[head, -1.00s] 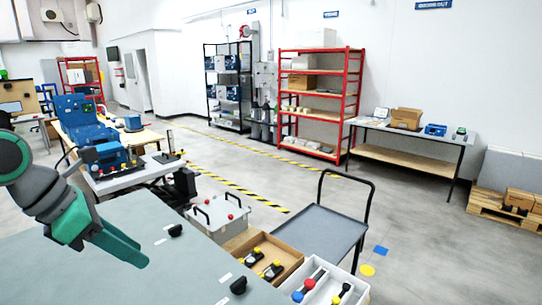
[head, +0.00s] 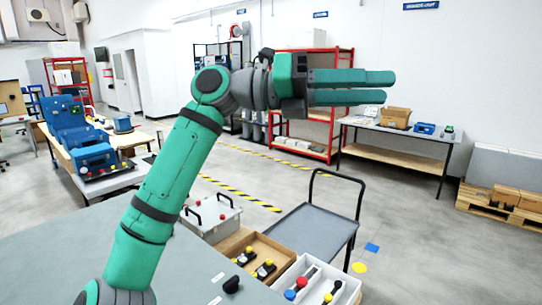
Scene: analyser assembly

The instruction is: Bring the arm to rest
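My gripper (head: 390,87) is raised in the middle of the head view, pointing right, in front of the red shelving. Its two long green fingers lie parallel, one above the other, with a narrow gap between them. Nothing shows between the fingers. My arm reaches up from the bottom left, with the gripper well above the grey table (head: 50,250) and touching nothing.
A cardboard tray (head: 284,277) with black and yellow parts and a white bin (head: 345,293) with coloured parts sit at the bottom. A grey cart (head: 310,232) stands behind them. The blue analyser (head: 85,145) is at left. Open floor lies at right.

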